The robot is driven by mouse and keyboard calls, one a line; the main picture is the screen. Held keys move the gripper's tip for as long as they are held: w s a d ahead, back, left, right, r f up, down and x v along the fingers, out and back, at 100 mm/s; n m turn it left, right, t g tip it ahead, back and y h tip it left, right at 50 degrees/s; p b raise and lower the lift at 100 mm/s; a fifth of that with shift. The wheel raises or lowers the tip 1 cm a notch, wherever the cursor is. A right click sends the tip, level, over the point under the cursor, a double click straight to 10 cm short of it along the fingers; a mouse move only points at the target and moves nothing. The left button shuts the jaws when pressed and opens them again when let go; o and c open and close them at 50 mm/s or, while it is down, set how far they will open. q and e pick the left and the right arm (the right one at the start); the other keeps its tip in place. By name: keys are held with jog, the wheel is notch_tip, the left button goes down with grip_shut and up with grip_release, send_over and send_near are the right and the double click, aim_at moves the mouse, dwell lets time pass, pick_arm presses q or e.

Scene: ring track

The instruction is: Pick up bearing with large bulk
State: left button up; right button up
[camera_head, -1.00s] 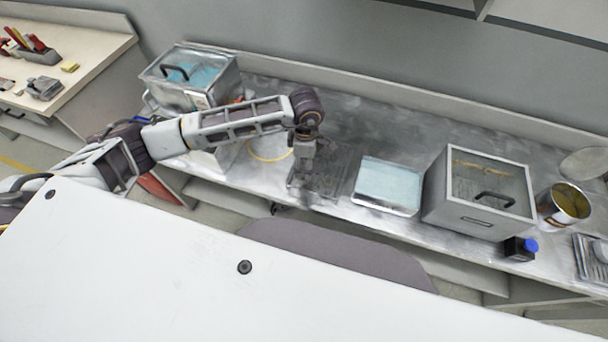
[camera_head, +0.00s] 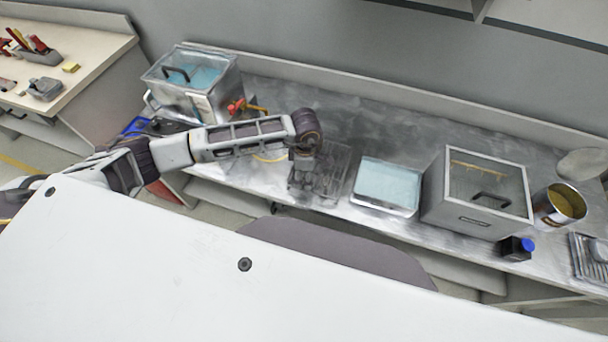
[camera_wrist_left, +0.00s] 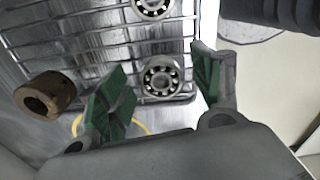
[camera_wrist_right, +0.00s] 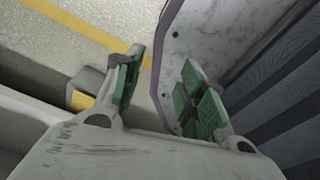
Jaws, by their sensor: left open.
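Two ball bearings lie on a wire rack in the left wrist view. One bearing (camera_wrist_left: 161,79) is between my left fingertips, with space on both sides. The other bearing (camera_wrist_left: 153,7) is cut off by the top edge, so I cannot compare their full sizes. A brown hollow cylinder (camera_wrist_left: 45,93) is at the left. My left gripper (camera_wrist_left: 164,76) is open and empty; in the head view its fingers are hard to make out against the wire rack (camera_head: 333,172). My right gripper (camera_wrist_right: 162,74) is open and empty, away from the bench.
On the metal bench, a tray of pale blue liquid (camera_head: 388,184) and a lidded box (camera_head: 470,216) stand right of the rack. A clear-lidded tank (camera_head: 190,82) stands at the left.

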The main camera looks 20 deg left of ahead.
pick_arm(q)
jog(key=c, duration=1.2)
jog(key=shift+o, duration=0.2)
jog(key=shift+r, duration=0.1)
